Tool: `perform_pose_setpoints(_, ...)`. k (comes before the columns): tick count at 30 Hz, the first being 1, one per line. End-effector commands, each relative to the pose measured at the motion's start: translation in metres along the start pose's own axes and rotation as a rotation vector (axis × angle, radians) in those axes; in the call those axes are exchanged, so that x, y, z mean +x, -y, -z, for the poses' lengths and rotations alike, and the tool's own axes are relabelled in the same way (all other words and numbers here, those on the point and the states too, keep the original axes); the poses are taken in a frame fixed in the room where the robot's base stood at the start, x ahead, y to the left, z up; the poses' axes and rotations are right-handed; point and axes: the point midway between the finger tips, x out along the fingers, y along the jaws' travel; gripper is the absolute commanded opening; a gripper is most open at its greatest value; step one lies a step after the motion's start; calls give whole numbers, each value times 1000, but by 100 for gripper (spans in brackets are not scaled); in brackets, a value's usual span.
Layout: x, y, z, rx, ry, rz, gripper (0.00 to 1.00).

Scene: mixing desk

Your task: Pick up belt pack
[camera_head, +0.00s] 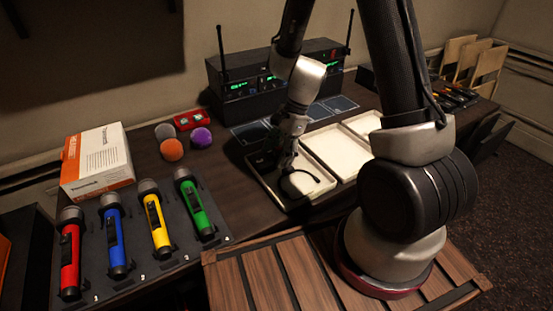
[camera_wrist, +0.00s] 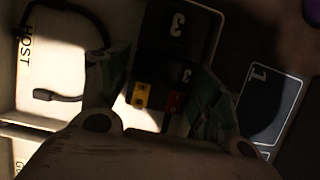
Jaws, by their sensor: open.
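A black belt pack (camera_wrist: 172,72) marked with the number 3 lies in the middle of the wrist view, with a yellow patch and a red patch at its near end. My gripper (camera_wrist: 158,78) is open, with one finger on each side of the pack. I cannot tell whether the fingers touch it. In the head view my gripper (camera_head: 286,160) points down at the left end of a pale tray (camera_head: 322,187) and largely hides the pack. A thin black headset mic (camera_wrist: 62,96) lies on the tray beside the pack, near the word HOST.
More pale trays (camera_head: 337,150) stand to the right. A black receiver (camera_head: 240,88) with antennas stands behind, with dark numbered pads in front. Foam balls (camera_head: 172,150), a white-orange box (camera_head: 97,160) and several coloured microphones (camera_head: 157,225) are to the left.

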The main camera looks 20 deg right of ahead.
Motion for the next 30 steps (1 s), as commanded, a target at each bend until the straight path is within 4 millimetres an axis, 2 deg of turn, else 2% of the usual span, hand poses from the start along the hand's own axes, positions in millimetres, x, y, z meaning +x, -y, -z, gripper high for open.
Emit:
perform_pose_setpoints(2, 0, 0, 0, 0, 0, 0, 64)
perform_pose_setpoints(7, 0, 0, 0, -1, 0, 0, 35)
perform_pose_setpoints(8, 0, 0, 0, -1, 0, 0, 32)
perform_pose_setpoints(17, -4, 0, -2, -3, 0, 1, 32)
perform_pose_setpoints(20, -17, 1, -7, -4, 0, 4, 32)
perform_pose_setpoints(30, -79, 1, -33, -4, 0, 3, 32)
